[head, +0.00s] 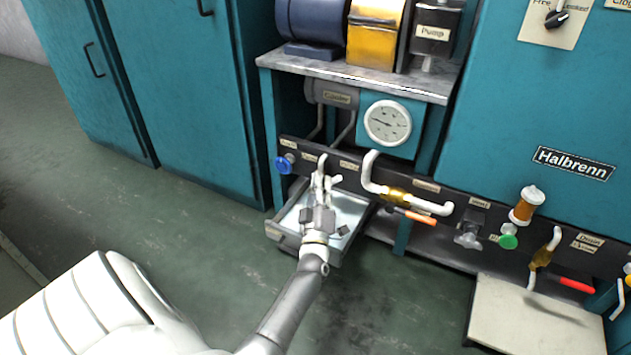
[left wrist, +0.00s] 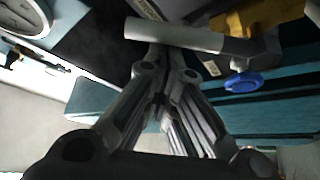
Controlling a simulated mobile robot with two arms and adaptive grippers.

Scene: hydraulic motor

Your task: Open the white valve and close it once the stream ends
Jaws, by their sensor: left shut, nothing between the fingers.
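My left gripper (head: 325,183) is shut and empty, in front of the dark valve panel (head: 440,195) and above the open drawer-like tray (head: 277,235). In the left wrist view its fingers (left wrist: 165,65) are together, close to a pale grey pipe (left wrist: 185,36) that crosses near the tips; I cannot tell whether they touch. The pipe's upper end (head: 322,160) shows just past the gripper in the head view. I cannot pick out a white valve for sure; the gripper covers part of that spot. I see no clear stream. My right gripper is not in view.
A blue valve knob (head: 283,165) is just left of the gripper; it also shows in the left wrist view (left wrist: 243,83). A gauge (head: 388,123) sits above.

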